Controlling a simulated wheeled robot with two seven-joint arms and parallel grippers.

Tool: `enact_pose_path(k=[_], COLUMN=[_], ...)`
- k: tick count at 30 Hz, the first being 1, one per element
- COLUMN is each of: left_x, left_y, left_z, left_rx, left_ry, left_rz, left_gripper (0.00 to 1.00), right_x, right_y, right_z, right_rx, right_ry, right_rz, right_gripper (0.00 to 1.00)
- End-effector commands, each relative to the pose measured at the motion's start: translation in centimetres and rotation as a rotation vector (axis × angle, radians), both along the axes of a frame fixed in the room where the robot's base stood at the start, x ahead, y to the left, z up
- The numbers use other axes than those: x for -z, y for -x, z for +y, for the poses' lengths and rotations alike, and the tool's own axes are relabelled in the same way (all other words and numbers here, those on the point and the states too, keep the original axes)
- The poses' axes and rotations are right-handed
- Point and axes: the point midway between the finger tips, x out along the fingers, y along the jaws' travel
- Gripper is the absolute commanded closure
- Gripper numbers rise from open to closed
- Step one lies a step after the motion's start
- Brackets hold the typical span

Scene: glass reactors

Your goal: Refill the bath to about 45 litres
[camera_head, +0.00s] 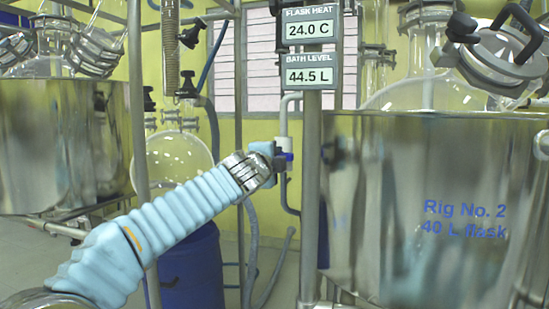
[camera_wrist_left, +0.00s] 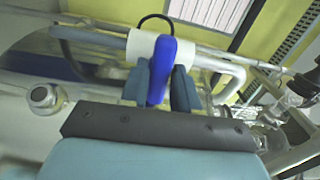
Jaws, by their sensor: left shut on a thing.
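The bath level display (camera_head: 310,76) in the head view reads 44.5 L. The steel bath (camera_head: 400,190) marked "Rig No. 2, 40 L flask" fills the right side, with the round glass flask (camera_head: 430,92) above its rim. My left gripper (camera_head: 277,157) is beside the post, at a white pipe with a blue valve handle (camera_head: 288,157). In the left wrist view my left gripper (camera_wrist_left: 161,88) is shut on the upright blue handle (camera_wrist_left: 158,65), in front of the white valve body (camera_wrist_left: 138,47). My right gripper is not in view.
The flask heat display (camera_head: 308,30) above reads 24.0 C. A metal post (camera_head: 310,200) stands between my left gripper and the bath. Another steel bath (camera_head: 60,145) is at the left. A blue drum (camera_head: 193,272) and loose hoses (camera_head: 275,275) are on the floor behind my arm.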

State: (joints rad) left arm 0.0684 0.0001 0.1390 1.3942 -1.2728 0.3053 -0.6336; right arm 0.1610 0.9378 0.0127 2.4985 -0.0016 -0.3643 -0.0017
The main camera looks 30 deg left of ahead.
Motion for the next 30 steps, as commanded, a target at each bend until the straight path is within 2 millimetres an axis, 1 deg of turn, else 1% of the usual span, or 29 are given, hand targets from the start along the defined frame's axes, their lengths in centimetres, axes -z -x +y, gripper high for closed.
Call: enact_pose_path(k=[8,20,21,24,30], left_x=[0.22,0.25,0.26,0.21,0.11], left_y=[-0.06,-0.07,-0.07,-0.06,-0.03], left_z=[-0.06,-0.07,-0.08,-0.06,-0.04], left_rx=[0.000,0.001,0.001,0.001,0.000], left_ry=[-0.054,-0.057,-0.057,-0.056,-0.057], left_rz=[0.017,0.019,0.019,0.018,0.016], left_gripper=[1.00,1.00,0.64,0.51,0.51], right_x=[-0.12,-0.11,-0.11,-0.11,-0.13], right_y=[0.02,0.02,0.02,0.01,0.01], right_z=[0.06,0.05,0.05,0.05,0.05], right_rx=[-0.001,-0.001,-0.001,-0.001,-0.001], right_ry=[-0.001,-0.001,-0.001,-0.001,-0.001], right_rz=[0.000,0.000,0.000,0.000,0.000], right_gripper=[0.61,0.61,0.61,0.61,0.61])
